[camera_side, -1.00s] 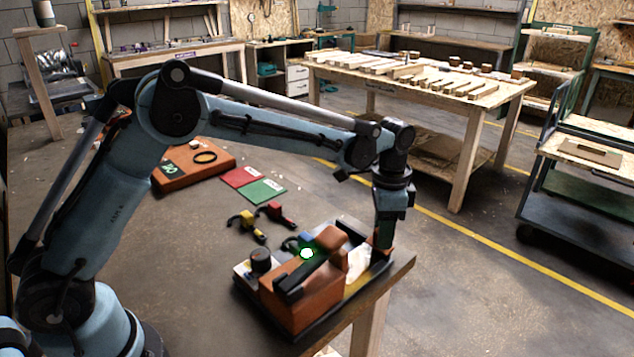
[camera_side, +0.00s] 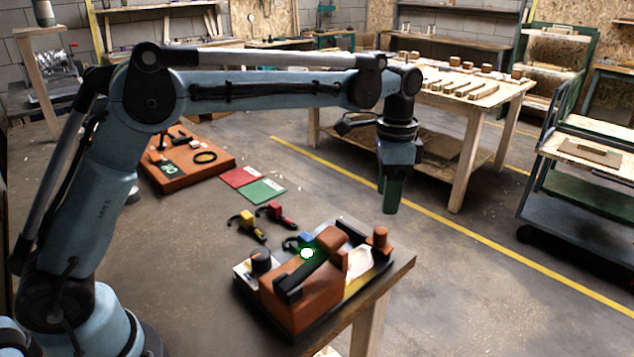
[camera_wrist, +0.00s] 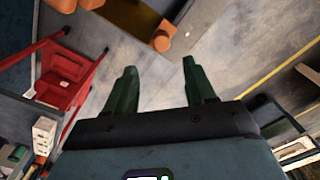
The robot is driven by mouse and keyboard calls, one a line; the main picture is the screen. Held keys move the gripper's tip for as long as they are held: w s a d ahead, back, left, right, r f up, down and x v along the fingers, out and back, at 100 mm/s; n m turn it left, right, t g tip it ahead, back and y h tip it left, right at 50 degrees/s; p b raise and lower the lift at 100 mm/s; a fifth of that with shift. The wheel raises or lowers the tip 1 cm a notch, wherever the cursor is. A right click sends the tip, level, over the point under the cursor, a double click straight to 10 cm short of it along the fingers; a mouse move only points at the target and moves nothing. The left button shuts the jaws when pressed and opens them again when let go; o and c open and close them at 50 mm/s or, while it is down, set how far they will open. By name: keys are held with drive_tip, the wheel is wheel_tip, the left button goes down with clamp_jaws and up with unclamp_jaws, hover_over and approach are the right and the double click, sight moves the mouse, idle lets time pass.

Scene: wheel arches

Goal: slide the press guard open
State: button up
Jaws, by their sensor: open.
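The press (camera_side: 300,300) is an orange block on a black base at the table's front right corner, with a dark bar across its top. An upright orange knob (camera_side: 380,240), which looks like the guard's handle, stands at its right end; it also shows in the wrist view (camera_wrist: 162,41). I cannot tell clearly which part is the guard panel or how far it is open. My gripper (camera_side: 390,208) is above the knob, apart from it, pointing down. In the wrist view its two green fingers (camera_wrist: 159,66) are spread with nothing between them.
Yellow (camera_side: 248,222) and red (camera_side: 275,212) clamp-like tools lie behind the press. Red (camera_side: 240,177) and green (camera_side: 262,191) mats and an orange board (camera_side: 190,172) lie farther back. The table edge is close to the press's right side. The table's middle left is clear.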

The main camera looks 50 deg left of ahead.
drive_tip(key=shift+r, duration=1.65)
drive_tip(key=shift+s, duration=0.1)
drive_tip(key=s+a+r+n+t, duration=0.2)
drive_tip(key=s+a+n+t, duration=0.25)
drive_tip(key=s+a, duration=0.4)
drive_tip(key=s+f+n, duration=0.1)
drive_tip(key=s+f, duration=0.1)
drive_tip(key=s, duration=0.1)
drive_tip(key=s+a+f+n+t, duration=0.1)
drive_tip(key=s+f+n, duration=0.1)
drive_tip(key=s, duration=0.2)
drive_tip(key=s+a+f+n+t, duration=0.1)
drive_tip(key=s, duration=0.3)
drive_tip(key=shift+f+t, duration=0.25)
drive_tip(key=shift+f, duration=0.15)
drive_tip(key=shift+s+f+n, duration=0.2)
drive_tip(key=shift+f+n, duration=0.05)
drive_tip(key=shift+f, duration=0.05)
